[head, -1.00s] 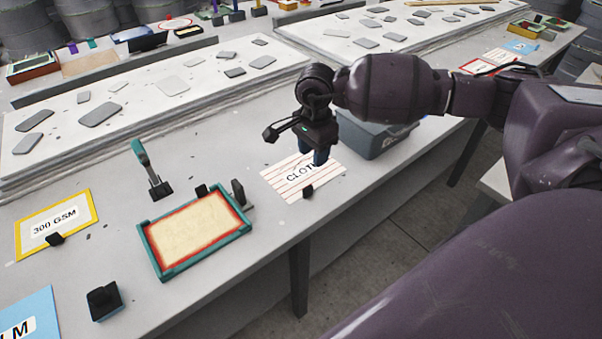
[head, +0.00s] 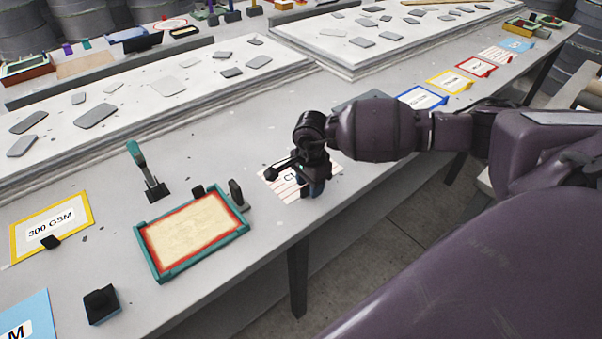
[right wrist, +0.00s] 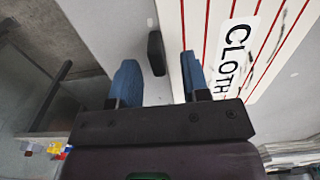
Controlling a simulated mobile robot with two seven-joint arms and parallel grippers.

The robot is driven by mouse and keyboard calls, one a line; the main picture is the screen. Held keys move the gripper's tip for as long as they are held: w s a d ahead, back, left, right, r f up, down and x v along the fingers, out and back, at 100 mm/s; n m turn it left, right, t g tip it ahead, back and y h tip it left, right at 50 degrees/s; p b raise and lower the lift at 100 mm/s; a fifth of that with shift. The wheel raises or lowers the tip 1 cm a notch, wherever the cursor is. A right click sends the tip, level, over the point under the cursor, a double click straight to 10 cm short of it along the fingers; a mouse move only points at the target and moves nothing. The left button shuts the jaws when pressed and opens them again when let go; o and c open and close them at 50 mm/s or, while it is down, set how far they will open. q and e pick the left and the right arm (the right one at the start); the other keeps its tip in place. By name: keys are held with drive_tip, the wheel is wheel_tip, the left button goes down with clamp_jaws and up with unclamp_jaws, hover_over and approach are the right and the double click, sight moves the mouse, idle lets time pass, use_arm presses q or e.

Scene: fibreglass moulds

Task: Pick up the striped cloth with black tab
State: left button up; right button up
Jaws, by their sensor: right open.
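The striped cloth (head: 282,189), white with red lines and a "CLOTH" label, lies flat near the front edge of the table. My right gripper (head: 313,190) is low over it and hides part of it in the head view. In the right wrist view the cloth (right wrist: 232,25) lies to the right, and its black tab (right wrist: 156,53) shows between the two blue fingers of my right gripper (right wrist: 160,80). The fingers are open, apart from the tab on both sides. The tab is hidden in the head view. My left gripper is not in view.
A teal tray (head: 240,228) stands left of the cloth, with a grey-black block (head: 237,194) at its right corner. A teal-handled tool (head: 136,154) stands behind it. A yellow-bordered cloth (head: 28,243) lies far left. A blue-bordered cloth (head: 422,97) lies beyond my right arm.

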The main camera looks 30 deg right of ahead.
clamp_jaws()
drive_tip(key=shift+r, duration=0.15)
wheel_tip(320, 180, up, 20)
drive_tip(key=shift+p, duration=0.4)
